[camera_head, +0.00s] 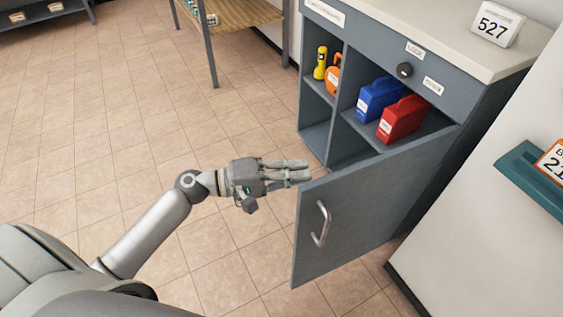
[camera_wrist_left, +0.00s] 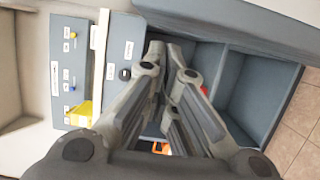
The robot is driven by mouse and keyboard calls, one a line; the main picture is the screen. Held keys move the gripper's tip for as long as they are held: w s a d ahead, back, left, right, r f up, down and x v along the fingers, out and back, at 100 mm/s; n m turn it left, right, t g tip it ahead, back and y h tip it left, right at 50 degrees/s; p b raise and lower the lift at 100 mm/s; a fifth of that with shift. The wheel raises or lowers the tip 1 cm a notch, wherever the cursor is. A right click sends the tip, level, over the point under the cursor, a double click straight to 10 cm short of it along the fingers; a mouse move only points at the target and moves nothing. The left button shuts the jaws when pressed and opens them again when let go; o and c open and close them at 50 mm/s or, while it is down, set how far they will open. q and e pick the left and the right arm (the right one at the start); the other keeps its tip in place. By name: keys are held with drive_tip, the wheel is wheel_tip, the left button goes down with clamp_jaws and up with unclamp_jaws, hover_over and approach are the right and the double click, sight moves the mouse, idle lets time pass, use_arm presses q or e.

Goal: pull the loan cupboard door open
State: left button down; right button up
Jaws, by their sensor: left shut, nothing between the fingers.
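The grey loan cupboard (camera_head: 343,20) stands at the right of the head view. Its door (camera_head: 375,195) is swung well open, with its free edge toward me and a metal handle (camera_head: 321,223) on its outer face. My left gripper (camera_head: 304,171) is shut and empty at the upper free corner of the door, off the handle. I cannot tell whether it touches the door. In the left wrist view its fingers (camera_wrist_left: 168,62) point toward the cupboard's open compartments (camera_wrist_left: 258,85). My right gripper is not in view.
Inside the cupboard are a yellow torch (camera_head: 320,63), an orange item (camera_head: 333,75), a blue case (camera_head: 377,98) and a red case (camera_head: 403,119). A sign reading 527 (camera_head: 496,25) stands on top. A white unit (camera_head: 500,235) is close at right. Tiled floor at left is clear.

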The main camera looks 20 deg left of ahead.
sight(313, 198)
use_arm(q)
drive_tip(key=shift+s+d, duration=0.5)
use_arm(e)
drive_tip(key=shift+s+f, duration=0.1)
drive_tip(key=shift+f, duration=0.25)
use_arm(q)
drive_tip(key=shift+n+t+y, duration=0.6)
drive_tip(key=shift+n+t, duration=0.1)
drive_tip(key=shift+t, duration=0.1)
drive_tip(key=s+d+p, duration=0.2)
drive_tip(key=s+d, duration=0.2)
drive_tip(key=shift+d, duration=0.1)
drive_tip(key=s+d, duration=0.1)
drive_tip(key=d, duration=0.1)
drive_tip(key=s+d+p, duration=0.1)
drive_tip(key=s+d, duration=0.1)
drive_tip(key=shift+s+d, duration=0.35)
drive_tip(key=shift+d, duration=0.1)
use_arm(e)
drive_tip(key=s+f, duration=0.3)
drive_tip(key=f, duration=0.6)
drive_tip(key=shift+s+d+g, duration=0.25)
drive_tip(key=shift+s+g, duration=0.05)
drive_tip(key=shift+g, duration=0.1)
use_arm(q)
drive_tip(key=shift+w+a, duration=0.1)
drive_tip(key=shift+w, duration=0.05)
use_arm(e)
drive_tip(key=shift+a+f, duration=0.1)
